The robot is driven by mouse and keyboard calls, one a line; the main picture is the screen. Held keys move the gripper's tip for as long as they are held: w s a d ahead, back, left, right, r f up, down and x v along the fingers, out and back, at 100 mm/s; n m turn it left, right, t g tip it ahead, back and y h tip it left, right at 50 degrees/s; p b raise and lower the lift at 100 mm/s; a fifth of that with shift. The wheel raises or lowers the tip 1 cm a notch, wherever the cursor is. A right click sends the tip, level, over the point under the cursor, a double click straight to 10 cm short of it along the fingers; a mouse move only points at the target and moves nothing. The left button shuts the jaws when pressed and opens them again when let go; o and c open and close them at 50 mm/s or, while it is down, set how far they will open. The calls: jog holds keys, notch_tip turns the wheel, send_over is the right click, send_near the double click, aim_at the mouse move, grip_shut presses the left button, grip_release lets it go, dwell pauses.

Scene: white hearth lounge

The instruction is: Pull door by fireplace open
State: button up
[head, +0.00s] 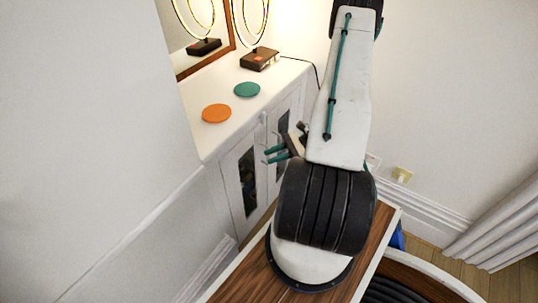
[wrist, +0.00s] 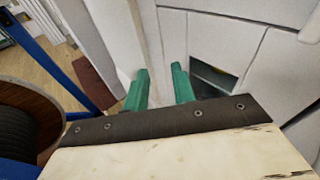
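A low white cabinet (head: 222,196) stands against the wall, beside a projecting white wall section. Its front has a near door (head: 229,181) and a farther door (head: 293,104), each with a dark glass pane. Both look closed or nearly so. My gripper (head: 274,153) is in front of the doors, close to where they meet. In the wrist view its two green fingers (wrist: 160,88) stand apart and point at the white cabinet front (wrist: 210,30). Only white surface shows between them; I cannot tell if they touch a handle. No fireplace opening is visible.
A grey curtain (head: 500,226) hangs at right. Wooden floor (head: 497,282) shows beside it.

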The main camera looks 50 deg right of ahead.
jog(key=d+f+m+t+h, duration=0.5)
jog(key=f+m+t, duration=0.2)
jog(key=f, duration=0.6)
jog(key=w+d+h, duration=0.1)
jog(key=w, duration=0.2)
jog(key=w+d+m+t+h, duration=0.1)
jog(key=w, duration=0.2)
jog(key=w+d+h, duration=0.1)
jog(key=w, duration=0.1)
jog(key=shift+w+d+r+m, duration=0.1)
jog(key=shift+w+r+m, duration=0.05)
jog(key=shift+w+m, duration=0.25)
grip_shut()
